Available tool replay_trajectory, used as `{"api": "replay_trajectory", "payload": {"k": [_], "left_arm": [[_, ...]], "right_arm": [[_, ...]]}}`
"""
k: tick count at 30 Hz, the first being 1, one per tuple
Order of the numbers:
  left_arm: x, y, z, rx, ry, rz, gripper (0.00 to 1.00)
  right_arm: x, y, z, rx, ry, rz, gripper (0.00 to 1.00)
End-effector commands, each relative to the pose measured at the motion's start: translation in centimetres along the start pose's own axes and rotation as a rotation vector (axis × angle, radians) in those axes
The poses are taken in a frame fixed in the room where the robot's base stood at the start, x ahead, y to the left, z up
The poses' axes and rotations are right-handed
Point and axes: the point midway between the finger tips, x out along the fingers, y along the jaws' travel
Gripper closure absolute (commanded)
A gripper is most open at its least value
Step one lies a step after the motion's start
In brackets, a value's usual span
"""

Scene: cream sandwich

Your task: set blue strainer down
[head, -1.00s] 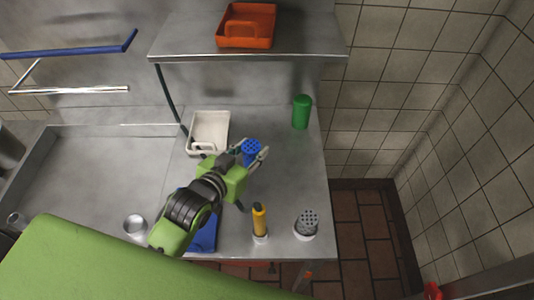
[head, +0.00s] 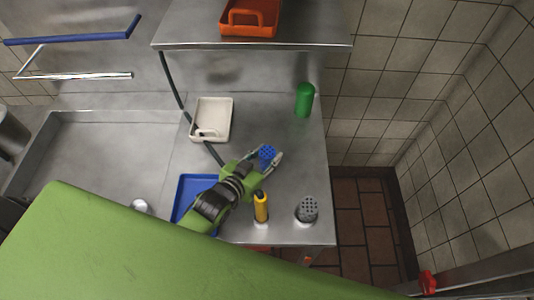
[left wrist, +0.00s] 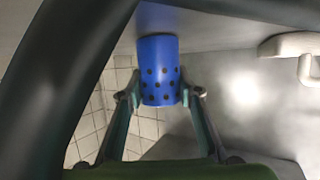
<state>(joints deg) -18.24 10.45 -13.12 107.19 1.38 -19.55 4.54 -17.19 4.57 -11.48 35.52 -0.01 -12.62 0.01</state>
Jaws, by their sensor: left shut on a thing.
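The blue strainer (head: 267,153) is a small blue cup with dark round holes. It is between the fingers of my left gripper (head: 268,157), over the right part of the steel counter (head: 285,130). In the left wrist view the strainer (left wrist: 158,68) sits between the two fingertips, which close on its sides. I cannot tell whether its base touches the counter. My right gripper is not in view.
A cream caddy (head: 226,110) stands at the back left and a green bottle (head: 304,101) at the back right. A blue tray (head: 184,195), a yellow-handled item (head: 261,207) and a grey perforated shaker (head: 307,209) are nearer. An orange caddy (head: 249,30) sits on the shelf (head: 185,32).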

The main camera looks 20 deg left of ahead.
Motion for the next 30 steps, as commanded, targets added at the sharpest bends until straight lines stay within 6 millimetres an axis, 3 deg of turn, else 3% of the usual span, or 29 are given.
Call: {"api": "replay_trajectory", "payload": {"k": [9,10,11,23,30], "left_arm": [[0.2,0.0,0.3,0.0,0.001,0.0,0.89],[0.1,0.0,0.2,0.0,0.001,0.0,0.6],[0.1,0.0,0.2,0.0,0.001,0.0,0.53],[-0.1,0.0,-0.2,0.001,0.001,0.0,0.51],[-3.4,0.0,0.2,0.001,-0.001,0.0,0.51]], "right_arm": [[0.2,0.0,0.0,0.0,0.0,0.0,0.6],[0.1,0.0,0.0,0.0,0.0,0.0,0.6],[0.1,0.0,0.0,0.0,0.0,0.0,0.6],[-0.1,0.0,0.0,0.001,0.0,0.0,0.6],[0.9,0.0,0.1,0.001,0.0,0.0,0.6]]}}
